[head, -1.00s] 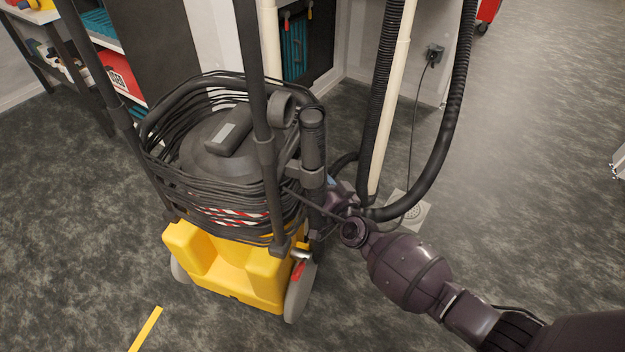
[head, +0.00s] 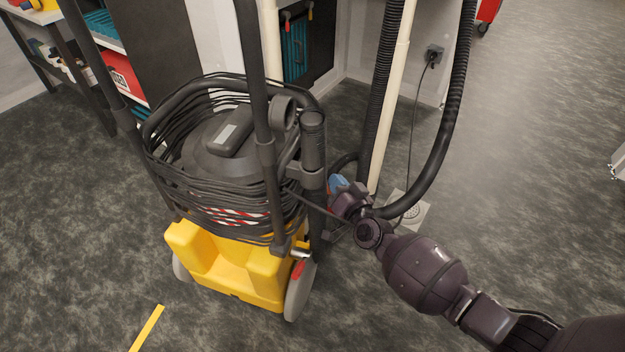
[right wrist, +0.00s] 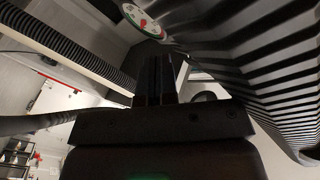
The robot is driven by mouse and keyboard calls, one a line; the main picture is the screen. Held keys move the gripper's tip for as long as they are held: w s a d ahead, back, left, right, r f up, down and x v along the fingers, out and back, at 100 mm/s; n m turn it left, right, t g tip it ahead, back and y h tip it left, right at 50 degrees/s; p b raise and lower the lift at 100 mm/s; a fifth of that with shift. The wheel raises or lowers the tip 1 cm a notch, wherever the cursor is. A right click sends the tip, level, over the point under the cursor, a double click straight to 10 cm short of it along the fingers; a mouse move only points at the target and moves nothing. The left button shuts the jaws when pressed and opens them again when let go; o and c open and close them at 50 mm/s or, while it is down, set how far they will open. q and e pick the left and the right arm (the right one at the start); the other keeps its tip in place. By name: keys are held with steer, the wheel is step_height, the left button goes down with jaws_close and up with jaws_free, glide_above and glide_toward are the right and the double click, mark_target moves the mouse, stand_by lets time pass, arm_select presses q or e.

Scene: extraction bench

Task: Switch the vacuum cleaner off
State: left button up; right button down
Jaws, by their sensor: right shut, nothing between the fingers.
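A machine that looks like the vacuum cleaner (head: 205,160) stands in the head view, with a dark round top, black cable wound around it and a yellow base (head: 235,265). My right gripper (head: 342,197) is at its right side, beside the upright post, its tips partly hidden. In the right wrist view the shut, empty fingers (right wrist: 158,75) point towards a grey ribbed body (right wrist: 255,50) and a round dial (right wrist: 143,20) with red and green marks. I cannot make out a switch or tell whether the fingers touch anything. My left gripper is not in view.
A black hose (head: 455,110) and a cream tube (head: 393,95) rise just behind my right gripper. A cable runs to a wall socket (head: 434,55). Shelves (head: 115,70) stand at the back left.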

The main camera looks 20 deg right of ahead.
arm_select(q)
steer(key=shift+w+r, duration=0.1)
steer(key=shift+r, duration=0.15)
arm_select(e)
steer(key=shift+s+d+r, duration=0.15)
steer(key=shift+s+d, duration=0.55)
steer(key=shift+d, duration=0.25)
arm_select(q)
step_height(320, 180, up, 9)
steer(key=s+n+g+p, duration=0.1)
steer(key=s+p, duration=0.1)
steer(key=p, duration=1.8)
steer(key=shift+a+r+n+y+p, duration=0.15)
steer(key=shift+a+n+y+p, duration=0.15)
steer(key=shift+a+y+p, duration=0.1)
arm_select(e)
steer(key=s+d+r+n+g+h, duration=0.1)
steer(key=s+r, duration=0.4)
steer(key=s, duration=1)
steer(key=s+r+n+g+h, duration=0.1)
steer(key=s+r+n+g, duration=0.2)
steer(key=s, duration=1.3)
steer(key=s+d+r+n+g, duration=0.1)
steer(key=s+r+g, duration=0.1)
steer(key=s+r, duration=0.7)
steer(key=s, duration=0.7)
steer(key=shift+s+d+n+g+h, duration=0.15)
steer(key=shift+d+n+g+h, duration=0.2)
steer(key=shift+n+g+h, duration=0.05)
